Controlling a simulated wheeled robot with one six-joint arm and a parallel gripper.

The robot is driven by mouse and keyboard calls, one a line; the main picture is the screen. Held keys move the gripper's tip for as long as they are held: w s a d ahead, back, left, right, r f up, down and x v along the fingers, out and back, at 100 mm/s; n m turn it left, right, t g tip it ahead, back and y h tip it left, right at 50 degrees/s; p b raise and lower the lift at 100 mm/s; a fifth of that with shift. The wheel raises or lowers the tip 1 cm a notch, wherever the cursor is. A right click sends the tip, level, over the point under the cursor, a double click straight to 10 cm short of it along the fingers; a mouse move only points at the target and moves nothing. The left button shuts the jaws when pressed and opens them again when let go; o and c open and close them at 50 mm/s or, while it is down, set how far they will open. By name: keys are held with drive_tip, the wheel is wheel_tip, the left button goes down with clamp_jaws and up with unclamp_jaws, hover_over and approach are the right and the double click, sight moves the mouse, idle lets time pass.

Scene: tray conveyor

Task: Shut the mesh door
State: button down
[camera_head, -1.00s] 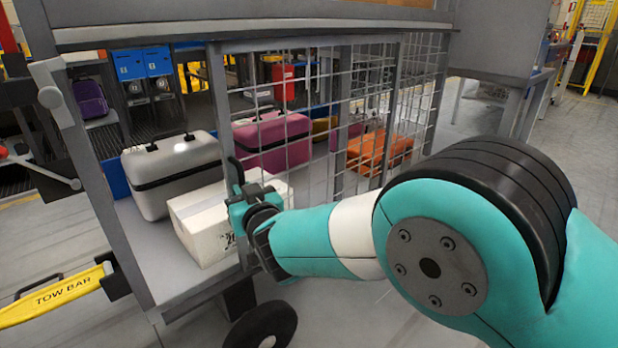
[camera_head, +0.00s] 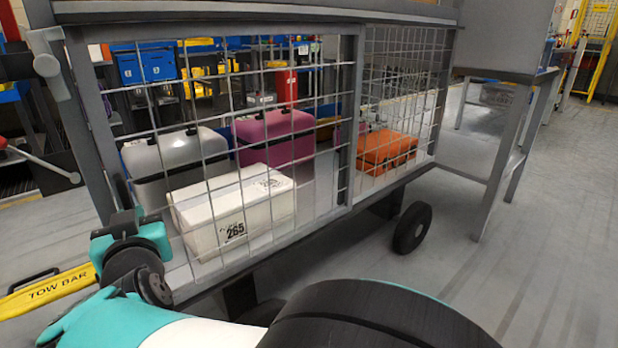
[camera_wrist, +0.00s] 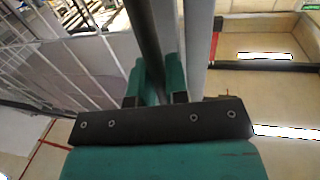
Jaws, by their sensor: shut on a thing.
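The mesh door (camera_head: 232,130), a grey wire grid in a frame, spans the left half of the cart's side, in front of the bags. Its left edge is at the cart's left corner post (camera_head: 88,130); whether they touch is hidden. My gripper (camera_head: 124,218) is at the door's left edge, low down, shut on the door handle (camera_head: 121,190). In the wrist view, my gripper's teal fingers (camera_wrist: 156,85) close around a dark upright bar, the handle (camera_wrist: 144,30), with mesh to its left.
Behind the mesh are a silver suitcase (camera_head: 175,165), a white box (camera_head: 232,212) and a magenta suitcase (camera_head: 275,135). An orange case (camera_head: 386,150) is behind the right mesh panel. A yellow tow bar (camera_head: 48,290) sticks out at left. The floor at right is clear.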

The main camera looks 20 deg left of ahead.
drive_tip(key=shift+s+a+r, duration=0.1)
drive_tip(key=shift+s+a, duration=0.05)
drive_tip(key=shift+s, duration=0.15)
drive_tip(key=c, duration=1.1)
unclamp_jaws()
drive_tip(key=shift+s+a, duration=0.1)
drive_tip(key=shift+c, duration=0.2)
drive_tip(key=p+v, duration=0.2)
drive_tip(key=v, duration=0.5)
drive_tip(key=shift+d, duration=0.3)
